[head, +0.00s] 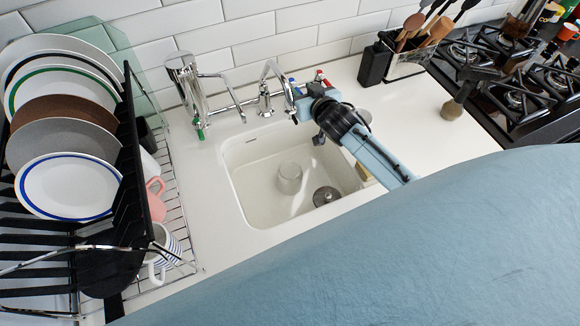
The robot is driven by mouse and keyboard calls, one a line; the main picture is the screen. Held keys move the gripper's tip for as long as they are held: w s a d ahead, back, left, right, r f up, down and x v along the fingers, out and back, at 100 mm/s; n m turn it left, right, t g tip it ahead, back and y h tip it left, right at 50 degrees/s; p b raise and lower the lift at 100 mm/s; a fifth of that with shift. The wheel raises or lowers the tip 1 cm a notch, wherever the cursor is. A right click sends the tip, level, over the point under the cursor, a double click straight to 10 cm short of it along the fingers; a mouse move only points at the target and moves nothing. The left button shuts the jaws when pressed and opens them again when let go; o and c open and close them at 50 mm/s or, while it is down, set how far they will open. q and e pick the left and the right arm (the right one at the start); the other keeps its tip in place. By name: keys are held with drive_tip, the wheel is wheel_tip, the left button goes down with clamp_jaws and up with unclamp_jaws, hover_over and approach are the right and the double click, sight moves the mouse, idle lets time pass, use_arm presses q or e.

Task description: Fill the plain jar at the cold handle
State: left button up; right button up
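A plain, pale see-through jar (289,178) stands in the white sink (243,190), left of the round drain (326,195). I cannot tell whether water is in it. A chrome tap (265,97) rises behind the sink, with a small blue handle (292,80) and a red handle (321,76) on its right side. My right gripper (301,104) is at the sink's back edge, just in front of the blue handle. Its fingers are small and partly hidden, so contact and opening cannot be told. My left gripper is not in view.
A second chrome fixture (186,85) with a green tip stands left of the tap. A dish rack (130,180) with plates and mugs fills the left. A black container (374,64), utensils and a gas hob (515,97) are at the right. My blue-grey body covers the lower right.

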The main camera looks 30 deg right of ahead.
drive_tip(key=shift+d, duration=0.5)
idle(0.3)
drive_tip(key=shift+a, duration=0.25)
idle(5.9)
